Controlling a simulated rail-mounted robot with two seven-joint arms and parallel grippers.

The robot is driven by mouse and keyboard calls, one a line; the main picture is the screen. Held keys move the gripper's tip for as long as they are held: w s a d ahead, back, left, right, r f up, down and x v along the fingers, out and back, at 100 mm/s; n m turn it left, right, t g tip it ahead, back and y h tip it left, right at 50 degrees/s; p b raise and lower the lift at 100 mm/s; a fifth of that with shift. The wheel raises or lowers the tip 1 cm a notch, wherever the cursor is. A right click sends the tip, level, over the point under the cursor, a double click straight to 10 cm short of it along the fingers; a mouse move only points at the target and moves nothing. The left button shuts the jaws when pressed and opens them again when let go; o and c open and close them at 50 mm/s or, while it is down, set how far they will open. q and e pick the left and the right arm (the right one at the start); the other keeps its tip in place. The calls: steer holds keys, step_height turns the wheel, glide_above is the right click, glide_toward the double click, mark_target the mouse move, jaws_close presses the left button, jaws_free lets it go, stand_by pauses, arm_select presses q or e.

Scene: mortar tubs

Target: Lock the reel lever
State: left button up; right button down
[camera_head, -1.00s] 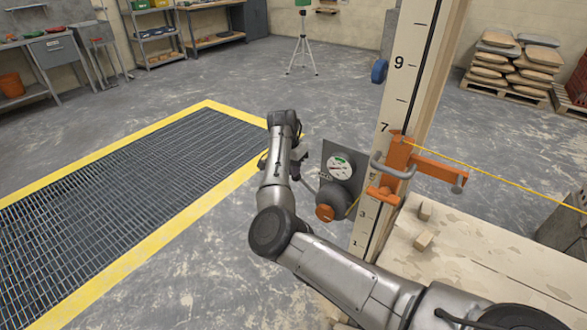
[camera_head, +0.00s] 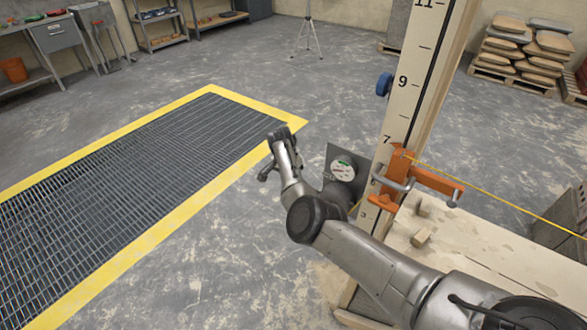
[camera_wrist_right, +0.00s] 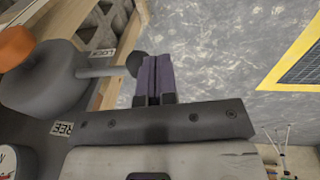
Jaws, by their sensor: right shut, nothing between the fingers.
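The grey reel (camera_wrist_right: 40,82) fills the left of the right wrist view. Its lever (camera_wrist_right: 98,72) is a grey rod ending in a dark round knob (camera_wrist_right: 135,65). The lever lies near the LOCK label (camera_wrist_right: 103,53); the FREE label (camera_wrist_right: 63,129) is further off. My right gripper (camera_wrist_right: 154,60) is shut and empty, with its purple fingers right beside the knob. I cannot tell whether they touch it. In the head view my right gripper (camera_head: 266,173) is left of the gauge plate (camera_head: 333,156), and my arm hides most of the reel. My left gripper is out of view.
A tall marked post (camera_head: 400,100) carries an orange clamp (camera_head: 397,165) with a yellow line (camera_head: 500,195) running right. A wooden platform (camera_head: 470,250) lies to its right. A yellow-edged floor grating (camera_head: 150,180) is at left, with open floor around it.

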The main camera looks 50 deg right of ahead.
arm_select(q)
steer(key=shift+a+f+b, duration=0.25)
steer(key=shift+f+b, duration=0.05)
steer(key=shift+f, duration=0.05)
arm_select(e)
steer(key=shift+s+f, duration=0.2)
steer(key=shift+f, duration=2.2)
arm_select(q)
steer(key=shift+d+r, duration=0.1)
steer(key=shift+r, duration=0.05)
arm_select(e)
steer(key=shift+r, duration=0.15)
arm_select(q)
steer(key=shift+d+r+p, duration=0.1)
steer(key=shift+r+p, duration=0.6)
steer(key=shift+p, duration=0.1)
arm_select(e)
steer(key=shift+r, duration=0.7)
